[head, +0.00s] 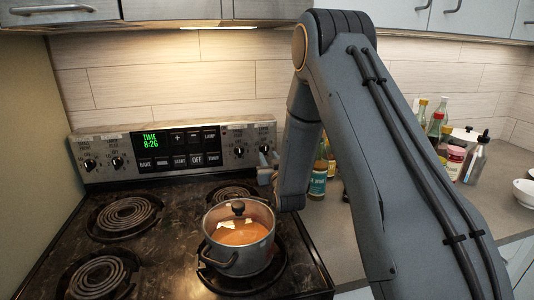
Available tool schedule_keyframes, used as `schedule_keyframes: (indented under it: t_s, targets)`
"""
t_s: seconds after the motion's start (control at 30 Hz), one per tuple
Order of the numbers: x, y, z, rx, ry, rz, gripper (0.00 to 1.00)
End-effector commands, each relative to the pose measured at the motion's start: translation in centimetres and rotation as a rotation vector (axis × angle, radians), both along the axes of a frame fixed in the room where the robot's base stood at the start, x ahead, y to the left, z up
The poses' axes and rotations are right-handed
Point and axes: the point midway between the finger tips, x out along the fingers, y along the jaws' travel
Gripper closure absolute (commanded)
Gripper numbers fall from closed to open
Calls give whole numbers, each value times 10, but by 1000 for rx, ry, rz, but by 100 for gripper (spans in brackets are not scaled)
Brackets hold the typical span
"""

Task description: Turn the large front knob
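The stove's back panel (180,178) carries black knobs in pairs at both ends. The left pair is an outer knob (90,164) and an inner knob (117,161). The right pair is an inner knob (239,152) and an outer knob (265,149). The labels above them are too small to read, so I cannot tell which one is the large front knob. My gripper (266,168) is in front of the panel's right end, just below the outer right knob. It is small and partly hidden by my arm; its opening and any contact are unclear.
A pot (238,264) with orange contents and a lid knob stands on the front right burner, below my gripper. Bare coils include the rear left one (125,215). Several bottles (436,130) and jars stand on the right counter. Cabinets (240,9) hang above.

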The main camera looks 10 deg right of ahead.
Motion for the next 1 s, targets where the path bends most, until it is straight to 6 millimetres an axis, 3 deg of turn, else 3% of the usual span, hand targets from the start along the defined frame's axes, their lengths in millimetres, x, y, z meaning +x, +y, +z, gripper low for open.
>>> schedule_keyframes:
  t_s: [0.3,0.63,0.8,1.0]
  targets:
    - [37,-2,1,0,0,-3,70]
    - [41,-2,0,0,1,-2,70]
    - [40,-2,0,0,1,-2,98]
    - [40,-1,0,3,1,-2,100]
